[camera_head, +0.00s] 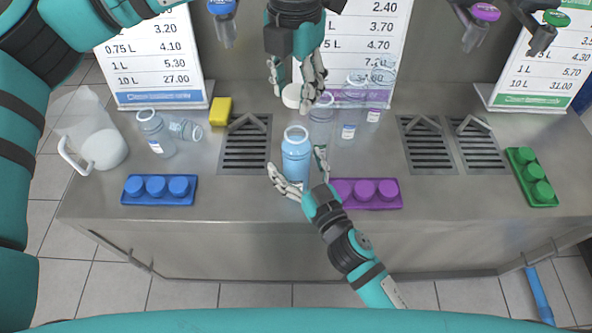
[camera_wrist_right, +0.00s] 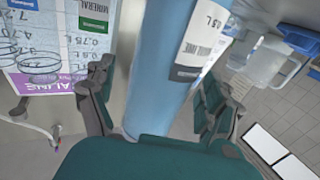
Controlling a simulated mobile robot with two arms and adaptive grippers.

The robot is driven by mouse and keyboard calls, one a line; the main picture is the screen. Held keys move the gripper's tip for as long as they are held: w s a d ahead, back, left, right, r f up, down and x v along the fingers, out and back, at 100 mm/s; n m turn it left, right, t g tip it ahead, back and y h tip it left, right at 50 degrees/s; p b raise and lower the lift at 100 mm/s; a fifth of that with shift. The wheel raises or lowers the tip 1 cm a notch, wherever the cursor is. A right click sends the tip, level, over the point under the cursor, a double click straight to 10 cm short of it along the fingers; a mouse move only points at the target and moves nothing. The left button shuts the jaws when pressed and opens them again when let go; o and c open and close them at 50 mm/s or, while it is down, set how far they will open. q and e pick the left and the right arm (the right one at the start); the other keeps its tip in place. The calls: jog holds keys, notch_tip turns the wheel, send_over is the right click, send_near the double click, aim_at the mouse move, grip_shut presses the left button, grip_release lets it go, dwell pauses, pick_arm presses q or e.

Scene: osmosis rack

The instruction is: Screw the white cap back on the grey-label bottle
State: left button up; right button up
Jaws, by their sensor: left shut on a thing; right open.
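The grey-label bottle (camera_head: 296,152) stands upright on the steel counter, filled with blue liquid, its mouth uncapped. In the right wrist view the bottle (camera_wrist_right: 165,65) rises between the fingers, with its grey and white label (camera_wrist_right: 201,38) on the right side. My right gripper (camera_head: 297,163) is open, with a finger on each side of the bottle; contact cannot be told. My left gripper (camera_head: 294,92) comes down from above, behind the bottle, shut on the white cap (camera_head: 291,98). The cap is apart from the bottle mouth, and the fingers partly hide it.
Several clear bottles (camera_head: 348,122) stand right of and behind the grey-label bottle. A purple cap rack (camera_head: 365,194) is close at its right, a blue rack (camera_head: 160,190) further left. A pitcher (camera_head: 95,135), a standing bottle (camera_head: 155,132), a lying bottle (camera_head: 186,129) and a yellow sponge (camera_head: 220,111) are left.

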aim_at(295, 129)
jog(key=shift+w+a, duration=0.1)
jog(key=shift+w, duration=0.1)
grip_shut()
pick_arm(q)
jog(key=shift+s+f, duration=0.1)
jog(key=shift+f, duration=2.35)
jog(key=shift+f, duration=0.1)
jog(key=shift+d+f, duration=0.1)
jog(key=shift+f, duration=0.7)
jog(key=shift+f, duration=0.55)
